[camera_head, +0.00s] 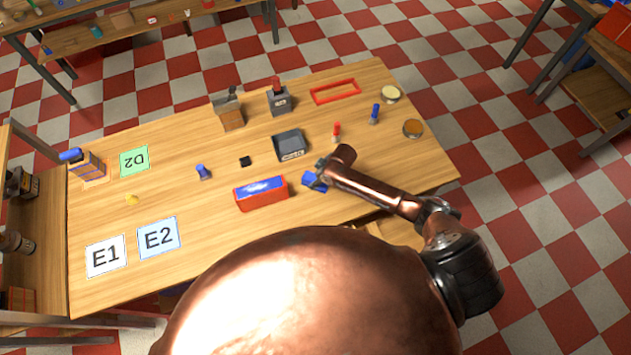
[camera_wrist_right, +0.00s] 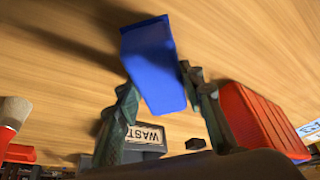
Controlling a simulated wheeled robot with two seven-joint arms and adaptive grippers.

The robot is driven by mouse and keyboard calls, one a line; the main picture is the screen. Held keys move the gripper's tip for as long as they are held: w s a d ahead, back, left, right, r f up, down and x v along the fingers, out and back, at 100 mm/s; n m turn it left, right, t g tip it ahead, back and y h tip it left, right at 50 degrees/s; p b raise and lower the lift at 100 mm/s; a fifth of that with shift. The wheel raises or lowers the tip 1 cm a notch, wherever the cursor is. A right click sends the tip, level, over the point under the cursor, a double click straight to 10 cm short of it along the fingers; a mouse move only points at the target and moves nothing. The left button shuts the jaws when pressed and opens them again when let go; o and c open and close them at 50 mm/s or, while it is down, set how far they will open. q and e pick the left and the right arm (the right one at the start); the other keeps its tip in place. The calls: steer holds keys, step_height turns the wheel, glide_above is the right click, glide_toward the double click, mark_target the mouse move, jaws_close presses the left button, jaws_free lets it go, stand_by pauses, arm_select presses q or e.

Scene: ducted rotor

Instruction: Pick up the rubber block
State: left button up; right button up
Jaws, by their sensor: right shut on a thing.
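A plain blue block (camera_head: 312,181) shows at the end of my right arm in the head view. In the right wrist view the blue block (camera_wrist_right: 152,62) sits tilted between the two fingers of my right gripper (camera_wrist_right: 158,88), which is shut on it. The block points out past the fingertips over bare wood; its exact height above the table is hard to tell. A small black block (camera_head: 245,161) lies apart on the table. No label shows which block is rubber. My left gripper is not in view.
A red box with a blue top (camera_head: 262,194) stands just left of my right gripper. A dark bin (camera_head: 289,146), marked WASTE in the wrist view, is behind it. The front right of the table (camera_head: 425,172) is clear.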

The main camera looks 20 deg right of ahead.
mark_target(313, 177)
steer(key=c, duration=0.3)
steer(key=shift+r, duration=0.15)
steer(key=shift+r, duration=0.25)
step_height(313, 177, up, 3)
steer(key=shift+f, duration=0.15)
steer(key=s+a+r+b, duration=0.1)
steer(key=s+a+r, duration=0.4)
steer(key=s+r, duration=0.5)
steer(key=s, duration=0.3)
steer(key=shift+a, duration=0.1)
